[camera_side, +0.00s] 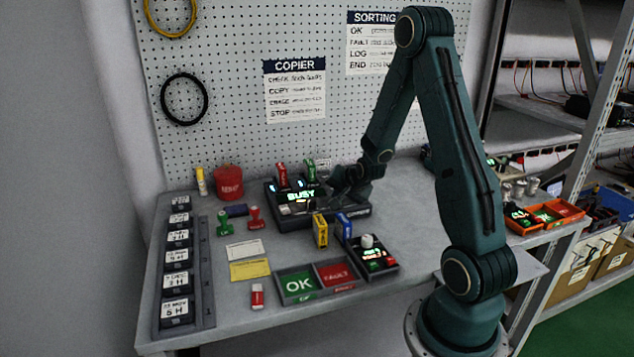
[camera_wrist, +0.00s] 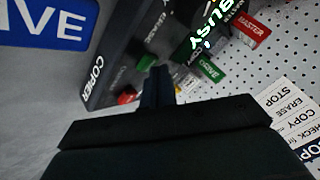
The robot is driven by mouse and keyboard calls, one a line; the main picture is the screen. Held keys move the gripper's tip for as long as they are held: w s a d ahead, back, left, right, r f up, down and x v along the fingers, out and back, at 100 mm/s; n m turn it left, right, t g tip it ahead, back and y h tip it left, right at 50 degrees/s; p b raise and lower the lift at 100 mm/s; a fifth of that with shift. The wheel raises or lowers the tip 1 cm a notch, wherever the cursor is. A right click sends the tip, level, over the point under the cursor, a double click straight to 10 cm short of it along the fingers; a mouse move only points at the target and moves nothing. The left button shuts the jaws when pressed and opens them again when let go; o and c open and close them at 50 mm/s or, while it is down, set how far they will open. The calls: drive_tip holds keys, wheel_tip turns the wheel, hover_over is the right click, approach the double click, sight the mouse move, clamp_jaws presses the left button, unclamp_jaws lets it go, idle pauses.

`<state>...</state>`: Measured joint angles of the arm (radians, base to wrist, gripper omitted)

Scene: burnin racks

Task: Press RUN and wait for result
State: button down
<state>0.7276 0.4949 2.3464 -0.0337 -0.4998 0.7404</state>
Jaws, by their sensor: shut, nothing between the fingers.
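The black copier (camera_side: 322,216) stands on the bench with its display (camera_side: 300,196) lit and reading BUSY. It also fills the upper middle of the wrist view (camera_wrist: 97,85). A red MASTER drive (camera_side: 281,175) and a green DRIVE (camera_side: 310,171) stand upright at its back. My gripper (camera_side: 338,197) is over the copier's right part, shut and empty. In the wrist view its fingertips (camera_wrist: 157,75) are at the copier's panel, close to a green button (camera_wrist: 146,62) and a red one (camera_wrist: 128,97). I cannot tell whether they touch. No RUN label is readable.
Yellow (camera_side: 320,230) and blue (camera_side: 344,226) drives stand in front of the copier. A small box with a white knob (camera_side: 367,241) is right of them. The OK/FAULT tray (camera_side: 318,284) is at the front. Labelled rack slots (camera_side: 176,260) line the left edge.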

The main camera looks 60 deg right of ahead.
idle(0.5)
drive_tip(key=shift+r, duration=0.85)
drive_tip(key=shift+r, duration=0.1)
drive_tip(key=shift+r, duration=2.4)
drive_tip(key=shift+a, duration=0.1)
